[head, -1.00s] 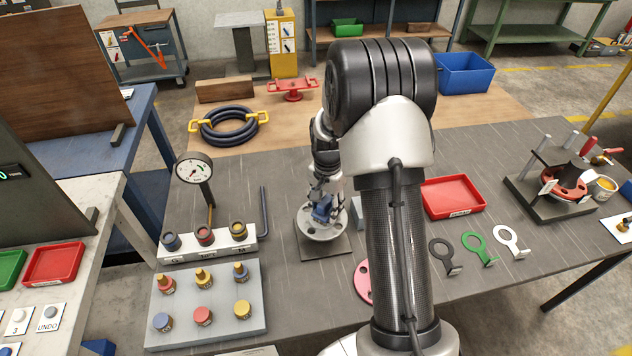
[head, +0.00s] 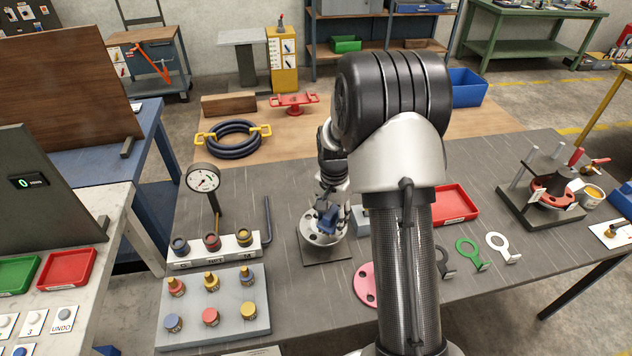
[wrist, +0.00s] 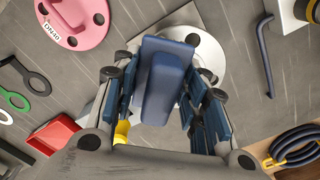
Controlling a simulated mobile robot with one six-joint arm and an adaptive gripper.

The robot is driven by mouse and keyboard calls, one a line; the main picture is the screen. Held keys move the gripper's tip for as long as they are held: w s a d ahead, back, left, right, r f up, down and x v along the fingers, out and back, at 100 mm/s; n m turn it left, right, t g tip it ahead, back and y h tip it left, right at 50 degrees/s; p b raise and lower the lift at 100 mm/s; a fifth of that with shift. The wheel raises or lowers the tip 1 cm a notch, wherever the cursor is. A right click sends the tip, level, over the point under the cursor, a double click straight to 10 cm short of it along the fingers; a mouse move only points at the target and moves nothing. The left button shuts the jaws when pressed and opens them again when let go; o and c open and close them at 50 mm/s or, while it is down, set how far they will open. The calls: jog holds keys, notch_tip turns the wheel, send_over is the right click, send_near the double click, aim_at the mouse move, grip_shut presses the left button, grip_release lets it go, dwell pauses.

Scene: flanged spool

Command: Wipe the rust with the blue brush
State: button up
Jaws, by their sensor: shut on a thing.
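My gripper (head: 331,203) is shut on the blue brush (head: 327,219) and holds it over a grey round flange (head: 308,238). The flange lies on a dark square plate on the bench. In the wrist view the blue brush (wrist: 165,80) sits between the fingers and covers much of the flange (wrist: 207,50). I cannot tell whether the bristles touch the flange. No rust can be made out; the brush and fingers hide part of the flange face.
A pink flange (head: 365,284) lies close to my arm. A gauge (head: 203,179), a hex key (head: 267,220) and a grey block of plugs (head: 213,318) stand to the left. A red tray (head: 455,204) and ring gauges (head: 470,254) are to the right.

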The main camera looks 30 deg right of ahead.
aim_at(332, 210)
jog(key=shift+r+p, duration=1.05)
jog(key=shift+r, duration=0.75)
